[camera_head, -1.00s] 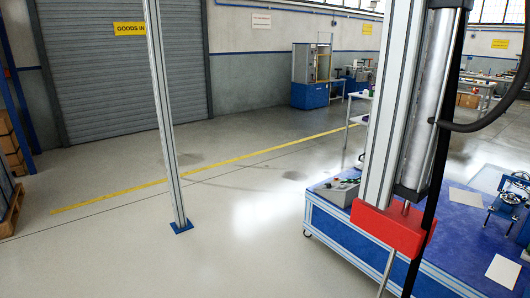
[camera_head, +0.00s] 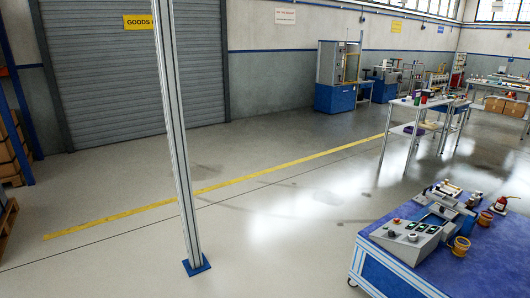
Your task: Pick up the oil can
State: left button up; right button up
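A small red can with a thin spout-like top (camera_head: 501,204), which looks like the oil can, stands upright at the far right of the blue-topped table (camera_head: 395,277). It is small in the picture, so its details are hard to tell. Near it are two tan, ring-like or cup-like pieces, one at the table's front (camera_head: 461,246) and one further back (camera_head: 485,219). Neither of my grippers is in view.
A grey control box (camera_head: 405,240) with buttons and a metal fixture (camera_head: 447,207) sit on the blue table. A metal post (camera_head: 178,140) with a blue foot stands left of centre. Workbenches (camera_head: 420,104) stand behind. The floor between post and table is clear.

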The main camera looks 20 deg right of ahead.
aim_at(501, 204)
jog(key=i+z, duration=0.8)
jog(key=i+j+z, duration=0.15)
jog(key=i+z, duration=0.25)
jog(key=i+l+z, duration=0.2)
jog(key=i+z, duration=0.2)
jog(key=i+l+z, duration=0.1)
jog(key=i+z, duration=0.5)
jog(key=z, duration=0.15)
jog(key=i+j+u, duration=0.15)
jog(key=j+u, duration=0.15)
jog(key=j, duration=0.15)
jog(key=i+j+u, duration=0.3)
jog(key=j, duration=0.15)
jog(key=i+j+u, duration=0.15)
jog(key=j+u, duration=0.15)
jog(key=i+j+u, duration=0.4)
jog(key=i+j, duration=0.35)
jog(key=i, duration=0.3)
jog(key=i+j+u, duration=0.15)
jog(key=i, duration=0.25)
jog(key=i+l+z, duration=0.15)
jog(key=i+z, duration=0.7)
jog(key=i+j+z, duration=0.25)
jog(key=i+z, duration=0.15)
jog(key=i+j+z, duration=0.4)
jog(key=i, duration=0.15)
